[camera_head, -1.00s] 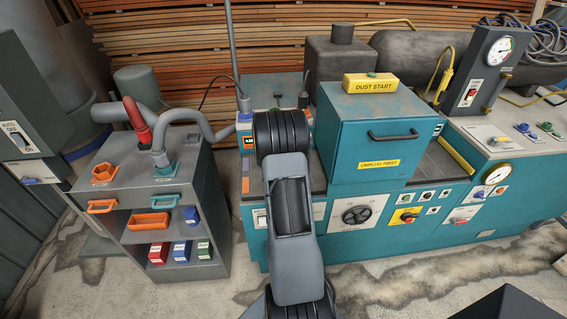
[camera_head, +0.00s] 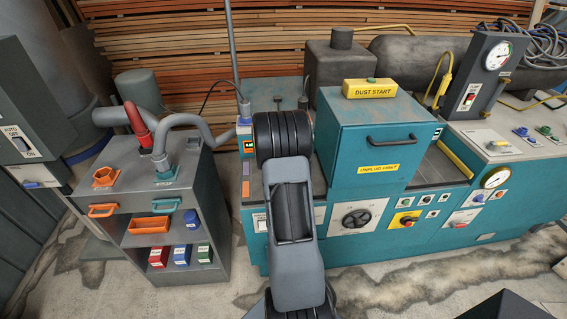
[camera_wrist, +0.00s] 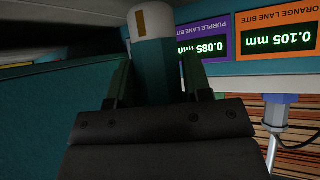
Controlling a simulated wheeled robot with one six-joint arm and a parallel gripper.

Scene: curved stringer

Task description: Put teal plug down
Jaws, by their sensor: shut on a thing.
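The teal plug (camera_wrist: 153,68) shows in the wrist view, a teal body with a pale collar and a tan mark at its end. My gripper (camera_wrist: 155,82) is shut on it, with one dark finger on each side. In the head view my own arm hides the gripper and the plug. Whether the plug touches anything beyond the fingers cannot be told.
The wrist view shows a purple lane display (camera_wrist: 205,45), an orange lane display (camera_wrist: 285,38) and a blue cable connector (camera_wrist: 278,112). In the head view the teal machine (camera_head: 350,150) stands ahead, and a grey cabinet (camera_head: 160,200) with hoses stands at left.

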